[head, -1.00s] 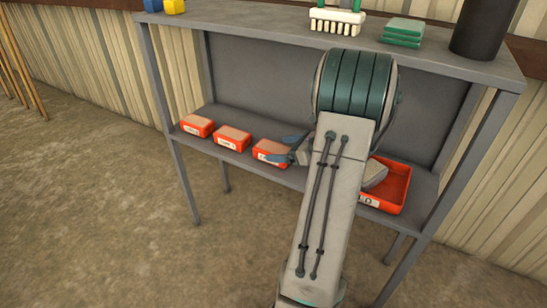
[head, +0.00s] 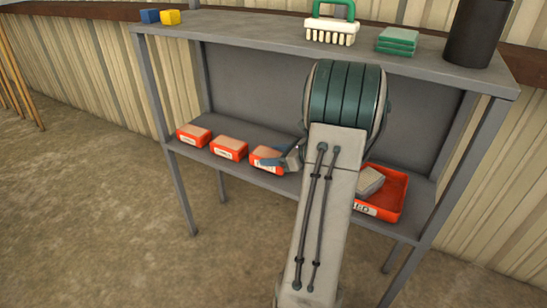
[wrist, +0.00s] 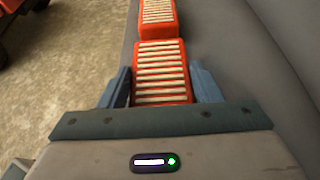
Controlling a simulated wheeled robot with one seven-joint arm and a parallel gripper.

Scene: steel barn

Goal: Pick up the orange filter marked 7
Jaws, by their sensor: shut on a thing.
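Three orange filters with pale tops stand in a row on the lower shelf: a left one (head: 194,137), a middle one (head: 229,149) and a right one (head: 264,153). Each has a white label on its front, too small to read. My gripper (head: 278,160) is at the right filter, with its blue fingers on either side. In the wrist view my gripper (wrist: 160,76) is shut on this filter (wrist: 162,72), whose pleated top shows between the fingers. Another filter (wrist: 157,14) sits just beyond it. The held filter appears to be at shelf level.
A red tray (head: 400,197) with a grey block (head: 370,181) in it stands on the lower shelf (head: 190,150), right of my arm. The upper shelf (head: 240,32) holds a brush (head: 331,30), green pads (head: 398,41), a dark cylinder (head: 478,32) and small blue (head: 150,16) and yellow (head: 170,17) blocks.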

